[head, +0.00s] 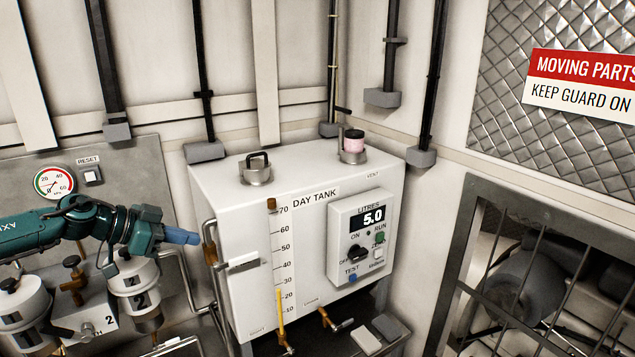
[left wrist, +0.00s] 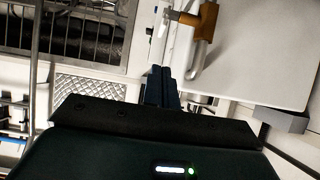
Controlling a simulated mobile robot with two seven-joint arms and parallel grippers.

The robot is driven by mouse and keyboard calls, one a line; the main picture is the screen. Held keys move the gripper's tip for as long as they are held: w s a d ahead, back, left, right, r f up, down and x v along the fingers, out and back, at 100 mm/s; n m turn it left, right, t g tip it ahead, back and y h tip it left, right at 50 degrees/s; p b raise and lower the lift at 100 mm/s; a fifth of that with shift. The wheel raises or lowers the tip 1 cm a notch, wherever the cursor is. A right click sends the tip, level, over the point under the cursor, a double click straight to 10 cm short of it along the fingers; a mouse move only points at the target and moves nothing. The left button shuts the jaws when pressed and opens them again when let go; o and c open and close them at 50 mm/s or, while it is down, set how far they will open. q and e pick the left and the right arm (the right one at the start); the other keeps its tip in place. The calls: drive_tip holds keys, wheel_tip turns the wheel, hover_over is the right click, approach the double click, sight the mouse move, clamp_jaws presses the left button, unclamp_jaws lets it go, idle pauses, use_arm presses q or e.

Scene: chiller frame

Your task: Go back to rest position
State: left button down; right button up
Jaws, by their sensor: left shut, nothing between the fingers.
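My left gripper (head: 181,236) comes in from the left in the head view. Its blue fingers are shut and empty, a little left of the brass fitting on the side of the white day tank (head: 235,205). In the left wrist view the shut fingers (left wrist: 161,82) point up the picture, with the brass fitting (left wrist: 207,20) and a bent pipe beyond and to the right. I cannot tell the exact gap between fingertips and fitting. My right gripper does not show in either view.
The tank's control panel (head: 361,236) reads 5.0. A pressure gauge (head: 54,182) and reset button stand behind my left arm. Numbered white canisters (head: 136,277) and brass valves sit below it. A barred guard (head: 545,290) is at the right.

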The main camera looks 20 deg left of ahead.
use_arm(q)
drive_tip(key=s+d+f+t+h, duration=0.1)
drive_tip(key=d+f+t, duration=0.1)
drive_tip(key=d+f, duration=0.75)
drive_tip(key=s+d+f+t+h, duration=0.1)
drive_tip(key=s+d+f, duration=0.1)
drive_tip(key=d+f, duration=0.8)
drive_tip(key=s+d+f+n+g+y, duration=0.1)
drive_tip(key=s+d+f+n+y, duration=0.1)
drive_tip(key=s+d+f, duration=0.3)
drive_tip(key=s+d+f+n+g+y, duration=0.1)
drive_tip(key=s+d+f+y, duration=0.3)
drive_tip(key=s, duration=0.7)
drive_tip(key=shift+s+d+f+n, duration=0.25)
drive_tip(key=shift+d+f+n, duration=0.2)
drive_tip(key=shift+n, duration=0.45)
